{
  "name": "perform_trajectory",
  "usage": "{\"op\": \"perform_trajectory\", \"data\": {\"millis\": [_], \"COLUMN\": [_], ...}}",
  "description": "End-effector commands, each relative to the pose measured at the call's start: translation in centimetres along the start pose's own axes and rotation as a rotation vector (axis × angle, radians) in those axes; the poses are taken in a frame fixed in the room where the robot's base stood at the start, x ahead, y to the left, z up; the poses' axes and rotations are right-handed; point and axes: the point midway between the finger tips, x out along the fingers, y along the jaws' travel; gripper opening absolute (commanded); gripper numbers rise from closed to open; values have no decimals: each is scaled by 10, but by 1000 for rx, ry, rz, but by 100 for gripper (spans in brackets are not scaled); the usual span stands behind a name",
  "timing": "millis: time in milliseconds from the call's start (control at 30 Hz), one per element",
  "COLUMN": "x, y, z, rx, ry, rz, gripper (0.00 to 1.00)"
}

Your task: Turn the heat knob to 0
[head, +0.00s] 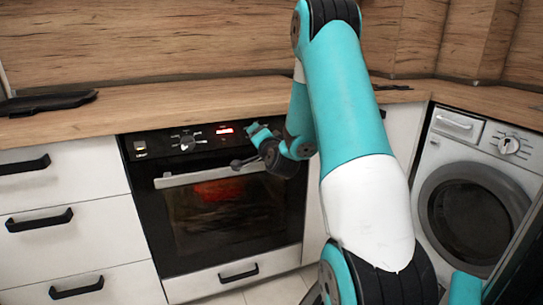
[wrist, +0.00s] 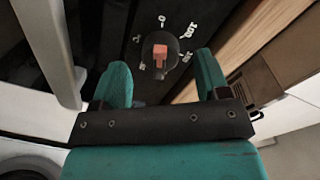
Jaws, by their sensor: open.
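The heat knob (wrist: 160,52) shows in the wrist view as a dark round dial with a reddish grip bar. White marks and numbers, such as 100 and 150, ring it on the black oven panel. My gripper (wrist: 162,68) is open, its two teal fingers apart on either side of the knob in that view. Whether they touch it cannot be told. In the head view my gripper (head: 252,146) is at the right part of the oven panel, and my arm hides that part. Another panel dial (head: 186,143) shows further left. The exact knob setting is too small to read.
The oven (head: 225,225) has a red lit display (head: 225,130) and a long door handle (head: 195,178) below the panel, which also shows at left in the wrist view. The worktop (head: 180,100) is above. A washing machine (head: 480,170) stands right.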

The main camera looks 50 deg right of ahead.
Motion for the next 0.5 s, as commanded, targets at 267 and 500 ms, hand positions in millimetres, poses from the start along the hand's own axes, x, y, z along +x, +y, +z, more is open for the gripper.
{"op": "perform_trajectory", "data": {"millis": [267,500], "x": [-62,-88], "y": [8,5], "z": [4,4], "rx": [-1,-5], "ry": [5,1], "rz": [-1,-7], "gripper": [69,69]}}
